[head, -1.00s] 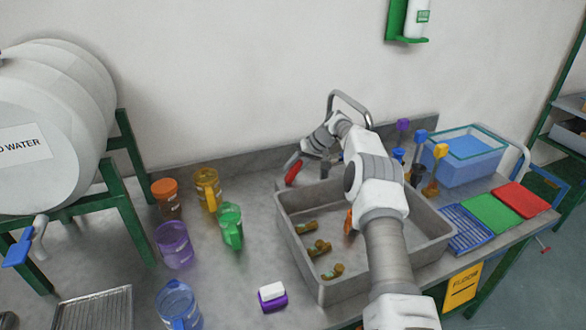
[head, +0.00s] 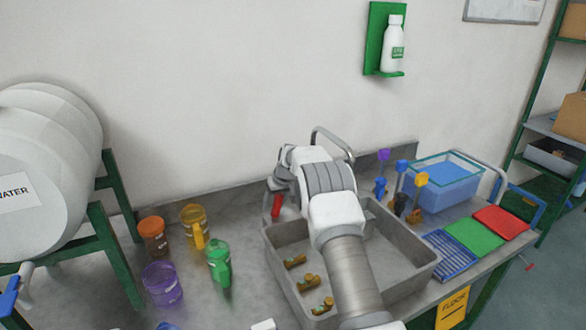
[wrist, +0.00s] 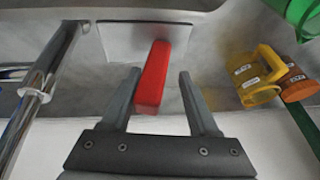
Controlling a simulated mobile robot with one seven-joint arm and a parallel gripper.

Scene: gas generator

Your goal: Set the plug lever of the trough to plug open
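The trough (head: 401,283) is a grey basin set in the bench, below my arm in the head view. A red lever (head: 276,205) stands at its back left corner, and I take it as the plug lever. In the wrist view the red lever (wrist: 152,78) lies between the two fingers of my gripper (wrist: 160,74). The fingers are apart, with visible gaps on both sides of the lever. In the head view my gripper (head: 273,188) is at the lever, partly hidden by my wrist.
A curved metal faucet (head: 333,138) rises behind my arm and shows as a chrome pipe (wrist: 45,80) in the wrist view. Orange (head: 153,235), yellow (head: 194,222), green (head: 218,262) and purple (head: 162,284) cups stand left of the trough. Several brass fittings (head: 308,281) lie inside it.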

